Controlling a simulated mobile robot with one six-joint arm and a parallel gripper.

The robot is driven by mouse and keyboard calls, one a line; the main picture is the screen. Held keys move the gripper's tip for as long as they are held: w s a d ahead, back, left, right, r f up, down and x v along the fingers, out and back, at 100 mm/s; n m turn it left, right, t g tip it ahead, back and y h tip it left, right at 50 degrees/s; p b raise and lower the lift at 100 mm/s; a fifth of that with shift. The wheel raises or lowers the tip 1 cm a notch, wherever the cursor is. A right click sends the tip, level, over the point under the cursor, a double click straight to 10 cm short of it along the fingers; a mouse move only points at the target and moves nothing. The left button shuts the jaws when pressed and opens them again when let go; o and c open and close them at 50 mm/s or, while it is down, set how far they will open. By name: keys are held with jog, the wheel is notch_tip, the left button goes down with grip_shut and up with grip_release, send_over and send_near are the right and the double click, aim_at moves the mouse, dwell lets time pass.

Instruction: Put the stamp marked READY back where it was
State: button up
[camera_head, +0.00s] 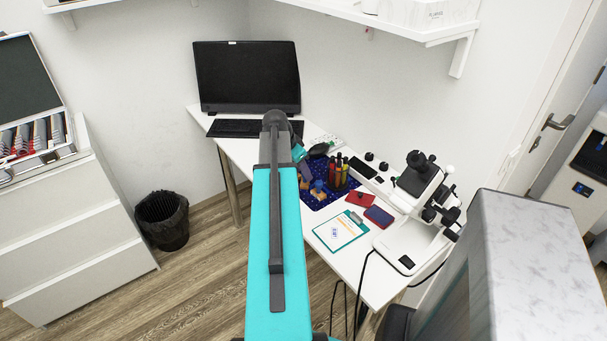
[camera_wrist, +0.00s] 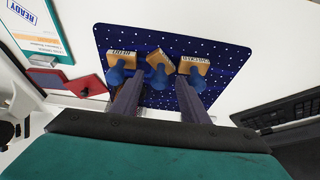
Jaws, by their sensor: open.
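Three stamps with wooden blocks and blue knobs are on a blue dotted mat (camera_wrist: 222,72) in the wrist view. The left stamp (camera_wrist: 121,58), middle stamp (camera_wrist: 159,60) and right stamp (camera_wrist: 194,66) stand in a loose row; the middle one is turned askew. The right stamp's label seems to read CHECKED, upside down; the other labels are too small to read surely. My gripper (camera_wrist: 160,88) is open, its dark fingers reaching toward the stamps with the middle stamp between their lines. Nothing is visibly held. In the head view my arm partly hides the stamps.
A clipboard (camera_head: 340,231) with a paper printed READY lies on the white desk, near a red item (camera_head: 360,199) and a dark blue item (camera_head: 379,216). A microscope (camera_head: 418,205) stands right. A monitor (camera_head: 247,76) and keyboard (camera_head: 237,128) are at the back.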

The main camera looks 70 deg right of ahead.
jog(key=b+v, duration=0.1)
jog(key=v, duration=0.8)
jog(key=shift+a+r, duration=0.15)
jog(key=shift+r, duration=0.1)
jog(key=shift+w, duration=0.15)
dwell(0.4)
